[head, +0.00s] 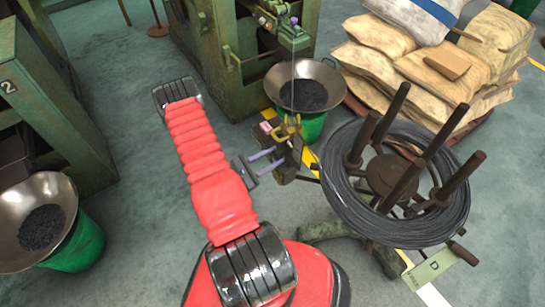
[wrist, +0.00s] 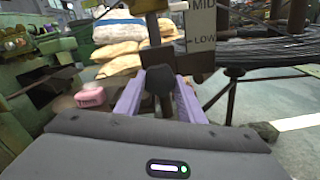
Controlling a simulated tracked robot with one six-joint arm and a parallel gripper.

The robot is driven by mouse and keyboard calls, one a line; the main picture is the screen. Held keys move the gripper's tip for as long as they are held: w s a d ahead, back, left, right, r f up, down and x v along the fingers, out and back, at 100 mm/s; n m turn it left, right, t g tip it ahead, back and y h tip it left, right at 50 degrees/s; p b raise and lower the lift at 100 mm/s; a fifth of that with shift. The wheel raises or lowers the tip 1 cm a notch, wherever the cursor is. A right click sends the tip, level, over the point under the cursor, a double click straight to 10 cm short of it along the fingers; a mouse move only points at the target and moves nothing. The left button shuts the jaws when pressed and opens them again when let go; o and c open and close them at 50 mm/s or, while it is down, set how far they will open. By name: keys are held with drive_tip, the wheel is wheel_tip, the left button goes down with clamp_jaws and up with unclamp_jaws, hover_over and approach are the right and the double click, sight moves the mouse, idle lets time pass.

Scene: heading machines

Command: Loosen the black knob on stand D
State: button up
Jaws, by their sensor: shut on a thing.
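The black knob (wrist: 158,88) sits on a dark upright post (wrist: 153,28) in the wrist view. My gripper (head: 280,157) has its two purple fingers shut on the knob, one on each side. In the head view the knob is too small and too hidden at the fingertips to make out. Stand D carries a big coil of dark wire (head: 343,205) with several upright brown posts, to the right of my gripper. Its green tag (head: 432,268) reads D.
A metal bowl of dark pieces (head: 306,95) on a green drum stands behind my gripper, by a green machine (head: 225,60). Sacks (head: 440,75) are piled at the back right. Another bowl (head: 40,222) stands at the left. A pink object (wrist: 90,95) shows left of the fingers.

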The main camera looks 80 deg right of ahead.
drive_tip(key=shift+w+a+n, duration=0.1)
drive_tip(key=shift+a+n, duration=0.05)
drive_tip(key=shift+n, duration=0.15)
drive_tip(key=n, duration=0.9)
drive_tip(key=shift+n, duration=0.3)
drive_tip(key=n, duration=0.5)
drive_tip(key=shift+f, duration=0.1)
drive_tip(key=shift+n, duration=2.5)
drive_tip(key=o, duration=1)
drive_tip(key=shift+o, duration=0.2)
